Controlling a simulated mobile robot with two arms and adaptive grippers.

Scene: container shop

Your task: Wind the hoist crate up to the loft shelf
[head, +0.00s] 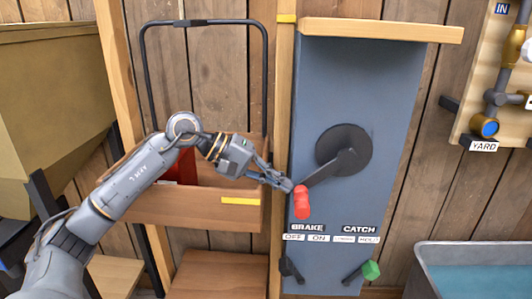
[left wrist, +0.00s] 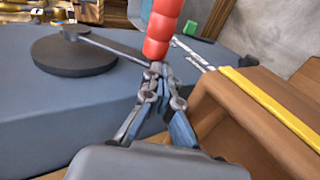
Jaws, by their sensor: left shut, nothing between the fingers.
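The hoist crate (head: 165,207) is an open wooden box with a yellow strip, hanging from a black frame low beside the post. A red item lies inside. The blue panel carries a dark crank disc (head: 343,142) with an arm pointing down-left to a red handle (head: 302,204). My left gripper (head: 288,187) is shut and empty, its fingertips at the handle's upper end. In the left wrist view the fingertips (left wrist: 158,72) are close to the red handle (left wrist: 162,28); contact is unclear. The BRAKE lever (head: 289,268) leans left, towards OFF. The green-knobbed CATCH lever (head: 371,270) leans right, towards HOLD.
A wooden board (head: 380,30) tops the panel, and a yellow mark (head: 286,18) sits high on the post. A pipe board marked YARD (head: 484,146) is at right. A grey tub (head: 470,247) stands below it. My left forearm crosses before the crate.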

